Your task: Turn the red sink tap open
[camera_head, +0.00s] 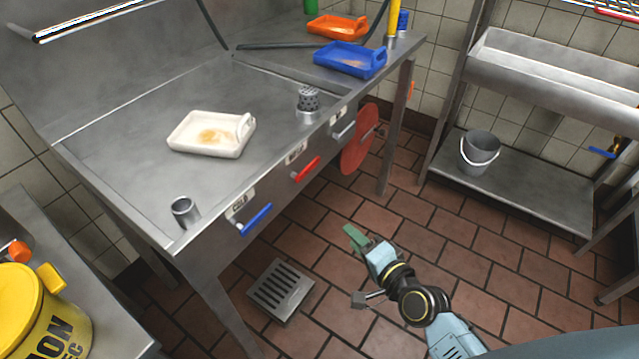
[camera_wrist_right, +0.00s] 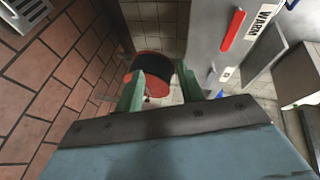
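The red tap handle (camera_head: 306,169) is a short lever on the front panel of the steel sink (camera_head: 120,130), between a blue lever and a pale grey one. In the right wrist view the red handle (camera_wrist_right: 233,30) shows at the upper right, beside a label reading WARM. My right gripper (camera_head: 357,268) is over the tiled floor, below and to the right of the handle and apart from it. Its two green fingers (camera_wrist_right: 160,92) are spread with nothing between them. My left gripper is not in view.
The blue lever (camera_head: 256,219) is left of the red one, and the grey lever (camera_head: 343,131) is right. A red disc (camera_head: 358,145) hangs under the counter's right end. A floor drain (camera_head: 281,291) lies below. A white tray (camera_head: 195,146) sits on the sink top.

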